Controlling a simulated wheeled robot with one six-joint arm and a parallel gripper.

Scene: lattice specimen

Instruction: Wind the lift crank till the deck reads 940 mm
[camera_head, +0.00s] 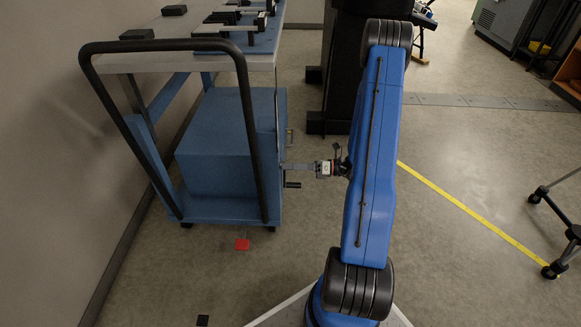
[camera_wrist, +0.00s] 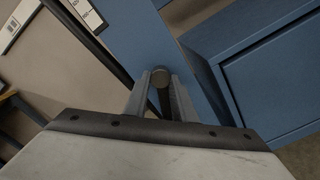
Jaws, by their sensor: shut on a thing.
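The blue lift cart stands at the left in the head view, with its pale deck (camera_head: 150,62) on top. My gripper (camera_head: 286,167) reaches in from the right to the cart's near right side. In the wrist view my gripper (camera_wrist: 161,86) is shut on the dark crank handle (camera_wrist: 160,76), whose round end shows between the two fingers. The crank's arm is mostly hidden there. A white scale strip (camera_wrist: 88,13) with dark marks shows at upper left in the wrist view; I cannot read the deck height from it.
A black push bar (camera_head: 165,46) rises at the cart's near end. Dark fixtures (camera_head: 245,22) stand on the deck. A red pedal (camera_head: 242,244) is low by the cart. A tall black cabinet (camera_head: 345,70) stands behind.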

